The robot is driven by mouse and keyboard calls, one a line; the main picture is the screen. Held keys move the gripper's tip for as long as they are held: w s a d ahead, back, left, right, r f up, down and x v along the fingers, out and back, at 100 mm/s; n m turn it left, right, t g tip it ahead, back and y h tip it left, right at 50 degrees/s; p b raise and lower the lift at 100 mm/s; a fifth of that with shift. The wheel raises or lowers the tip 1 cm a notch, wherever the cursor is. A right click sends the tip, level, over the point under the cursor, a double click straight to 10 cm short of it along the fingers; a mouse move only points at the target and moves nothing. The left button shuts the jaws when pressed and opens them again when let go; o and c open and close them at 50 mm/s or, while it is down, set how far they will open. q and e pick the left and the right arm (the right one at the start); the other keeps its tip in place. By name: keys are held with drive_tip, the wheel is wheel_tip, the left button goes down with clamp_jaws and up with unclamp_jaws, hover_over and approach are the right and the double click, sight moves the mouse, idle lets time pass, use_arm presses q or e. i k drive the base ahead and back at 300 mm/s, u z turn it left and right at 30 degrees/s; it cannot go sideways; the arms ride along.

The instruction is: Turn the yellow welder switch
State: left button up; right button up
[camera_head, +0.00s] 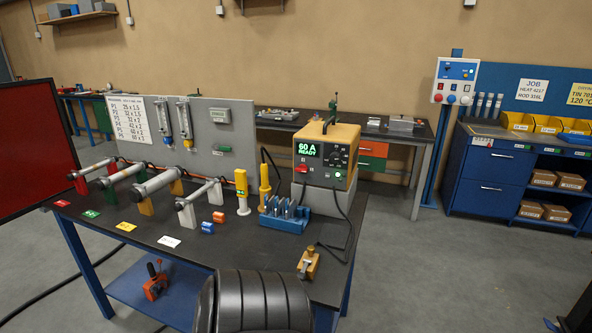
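The yellow welder (337,134) stands on a grey block (322,201) near the right end of the dark workbench. Its dark front panel faces me, with a green lit display (307,150) reading "60 A READY". A small red switch (301,169) sits on the panel below the display. A dark knob (336,158) and several small controls are to the right. The switch's exact position is too small to tell. Neither of my grippers shows in the head view, and nothing covers the welder's front.
A blue holder (284,221) with grey pieces stands before the welder. A yellow-handled torch (265,184) stands left of it. Black cables hang beside the welder. A brass clamp (309,264) lies at the bench's front right. Tube samples (150,187) fill the left side.

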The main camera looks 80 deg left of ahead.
sight(302, 168)
drive_tip(key=u, duration=0.65)
drive_tip(key=i, duration=0.75)
drive_tip(key=u, duration=0.85)
